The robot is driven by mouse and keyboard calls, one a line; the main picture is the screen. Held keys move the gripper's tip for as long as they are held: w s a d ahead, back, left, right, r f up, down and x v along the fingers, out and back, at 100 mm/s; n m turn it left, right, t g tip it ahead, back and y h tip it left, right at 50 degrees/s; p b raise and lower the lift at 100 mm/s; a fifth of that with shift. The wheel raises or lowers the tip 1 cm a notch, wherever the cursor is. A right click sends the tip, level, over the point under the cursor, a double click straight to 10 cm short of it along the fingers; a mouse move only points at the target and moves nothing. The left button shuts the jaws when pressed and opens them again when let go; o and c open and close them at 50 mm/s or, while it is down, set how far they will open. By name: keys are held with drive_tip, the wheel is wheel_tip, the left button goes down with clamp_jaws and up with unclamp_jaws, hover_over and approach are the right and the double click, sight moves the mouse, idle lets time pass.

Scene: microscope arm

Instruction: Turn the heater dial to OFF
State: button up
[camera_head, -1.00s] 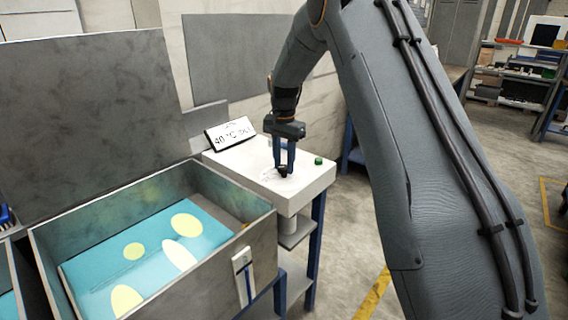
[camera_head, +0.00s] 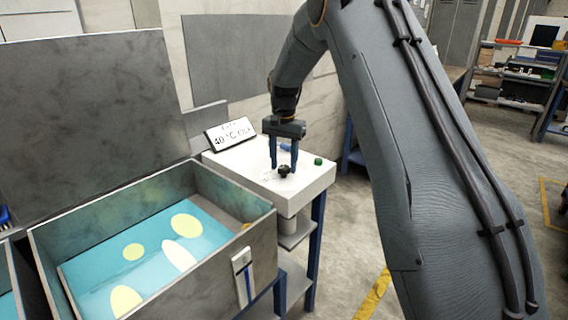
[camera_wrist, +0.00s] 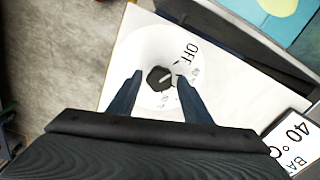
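The heater dial (camera_head: 284,170) is a small black knob on top of the white heater box (camera_head: 312,187). In the wrist view the dial (camera_wrist: 159,79) is a dark faceted knob with a pale pointer line, on a white round scale. The word OFF (camera_wrist: 191,52) is printed at the upper right of the scale, with smaller marks below it. The pointer line slants up and right, short of a clear match with OFF. My gripper (camera_head: 284,166) points down over the dial. Its blue fingers (camera_wrist: 157,85) stand apart on either side of the knob, with gaps visible.
A sign reading 40 °C (camera_head: 230,133) stands at the back of the box. A green button (camera_head: 319,161) is at its right. An open grey bath (camera_head: 150,205) with teal and yellow contents stands at the left.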

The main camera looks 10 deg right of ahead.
sight(284, 167)
drive_tip(key=shift+o, duration=0.3)
wheel_tip(284, 167, up, 7)
drive_tip(key=shift+f+b, duration=0.2)
drive_tip(key=shift+b, duration=0.8)
drive_tip(key=shift+r, duration=0.55)
drive_tip(key=shift+s, duration=0.1)
